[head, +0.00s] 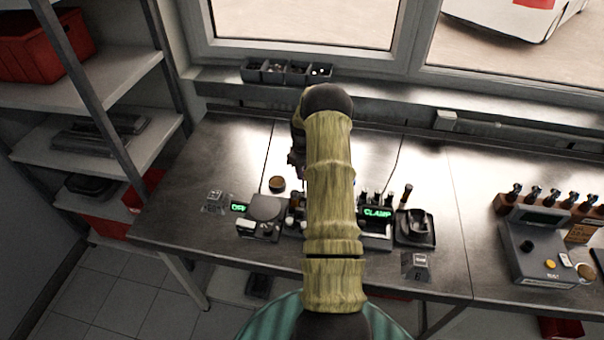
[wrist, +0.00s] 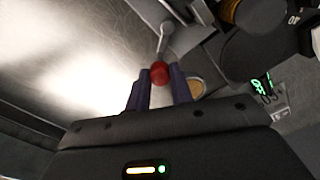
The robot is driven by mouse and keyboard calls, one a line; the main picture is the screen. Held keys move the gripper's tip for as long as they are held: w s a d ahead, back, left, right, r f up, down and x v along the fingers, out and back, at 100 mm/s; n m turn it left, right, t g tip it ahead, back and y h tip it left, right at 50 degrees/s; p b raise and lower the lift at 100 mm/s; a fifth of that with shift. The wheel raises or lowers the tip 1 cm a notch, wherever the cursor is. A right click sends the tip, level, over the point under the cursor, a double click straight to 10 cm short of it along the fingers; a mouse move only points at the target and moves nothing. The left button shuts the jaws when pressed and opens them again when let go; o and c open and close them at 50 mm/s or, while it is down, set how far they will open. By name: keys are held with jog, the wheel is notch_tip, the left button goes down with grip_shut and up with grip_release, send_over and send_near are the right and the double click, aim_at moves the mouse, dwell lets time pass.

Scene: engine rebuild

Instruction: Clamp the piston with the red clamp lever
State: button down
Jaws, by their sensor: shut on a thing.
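In the wrist view my gripper (wrist: 158,90) is shut on the red ball knob of the clamp lever (wrist: 160,73). A light metal rod runs from the knob up to a pivot at the top of the picture. The piston cannot be made out clearly in either view. In the head view my own arm covers the lever, my gripper and the middle of the bench. A green display reading CLAMP (head: 377,212) shows just right of my arm.
A round-topped device (head: 265,208) with a green display stands left of my arm. A small round tin (head: 277,184) sits behind it. A black tray (head: 414,230) stands to the right, and a grey test box (head: 540,255) farther right. The bench's left part is mostly clear.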

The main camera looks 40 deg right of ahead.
jog(key=m+b, duration=0.2)
jog(key=d+m+b, duration=0.1)
jog(key=shift+s+f, duration=0.2)
jog(key=shift+s, duration=0.05)
jog(key=shift+s+d+r+m+b, duration=0.1)
jog(key=shift+s+d+m+b, duration=0.4)
jog(key=shift+m, duration=1.4)
jog(key=shift+s+d+r+m+b, duration=0.15)
jog(key=shift+s+m+b, duration=0.7)
jog(key=shift+m, duration=1.05)
jog(key=shift+s+d+f+m+b, duration=0.1)
jog(key=shift+s+d+m+b, duration=0.25)
jog(key=shift+m+b, duration=1.1)
jog(key=shift+m+p, duration=0.4)
jog(key=shift+m, duration=0.15)
jog(key=c, duration=1.2)
grip_release()
jog(key=shift+c, duration=0.2)
jog(key=shift+r, duration=0.15)
